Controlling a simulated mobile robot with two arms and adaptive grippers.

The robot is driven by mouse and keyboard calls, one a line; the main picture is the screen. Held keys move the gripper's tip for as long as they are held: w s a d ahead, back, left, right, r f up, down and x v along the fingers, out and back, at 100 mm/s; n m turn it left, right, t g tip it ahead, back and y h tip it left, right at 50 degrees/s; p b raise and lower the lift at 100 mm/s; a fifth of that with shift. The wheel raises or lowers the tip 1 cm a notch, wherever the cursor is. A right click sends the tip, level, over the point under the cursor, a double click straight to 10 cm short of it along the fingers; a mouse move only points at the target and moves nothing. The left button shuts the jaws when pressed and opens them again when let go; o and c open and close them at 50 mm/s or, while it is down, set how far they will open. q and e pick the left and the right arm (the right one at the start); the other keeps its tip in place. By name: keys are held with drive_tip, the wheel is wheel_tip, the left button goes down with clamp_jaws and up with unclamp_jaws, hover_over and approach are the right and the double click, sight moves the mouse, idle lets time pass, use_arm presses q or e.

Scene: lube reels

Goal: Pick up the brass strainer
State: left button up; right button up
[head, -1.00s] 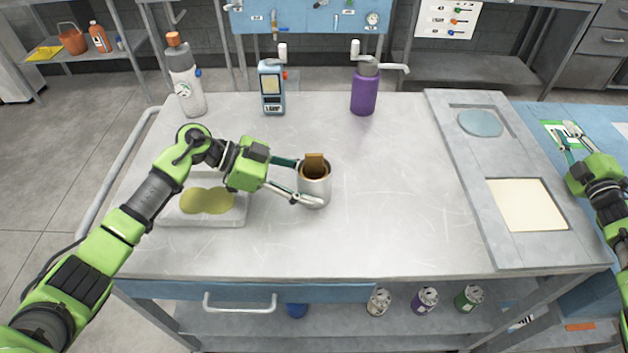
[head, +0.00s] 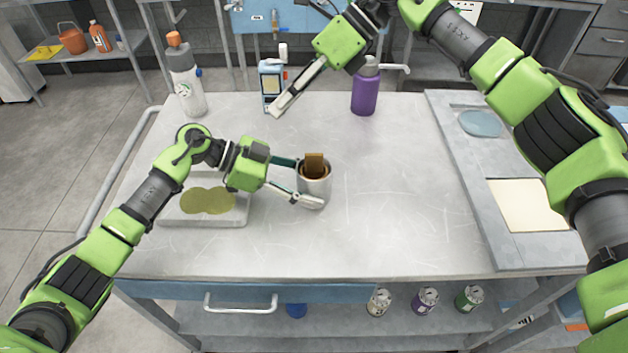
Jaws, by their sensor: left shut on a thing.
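A brass-brown piece (head: 314,162), which looks like the brass strainer, sticks up out of a grey metal cup (head: 317,188). Its lower part is hidden inside the cup. The cup stands upright on the worktable. My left gripper (head: 312,182) is shut on the cup, with one finger at its back left and the other along its front. My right gripper (head: 277,110) reaches over the table from the upper right, fingers pointing down-left, its tips in front of the blue pump container (head: 271,83). Its fingers overlap in view, so I cannot tell how far apart they are.
A white bottle (head: 186,85) with an orange cap stands at the back left, a purple pump bottle (head: 364,92) at the back middle. A tray (head: 170,217) with a yellow-green pad lies under my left arm. The table's right centre is clear.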

sight(314, 154)
drive_tip(key=s+d+n+t+h, duration=0.2)
drive_tip(key=s+d+n+h, duration=0.15)
drive_tip(key=h, duration=0.45)
drive_tip(key=shift+h, duration=0.3)
drive_tip(key=f, duration=0.4)
drive_tip(key=d+f, duration=0.1)
drive_tip(key=f, duration=0.6)
drive_tip(key=shift+w+d+f, duration=0.35)
drive_tip(key=shift+f, duration=0.05)
clamp_jaws()
drive_tip(key=shift+r, duration=0.15)
wheel_tip(314, 154, up, 18)
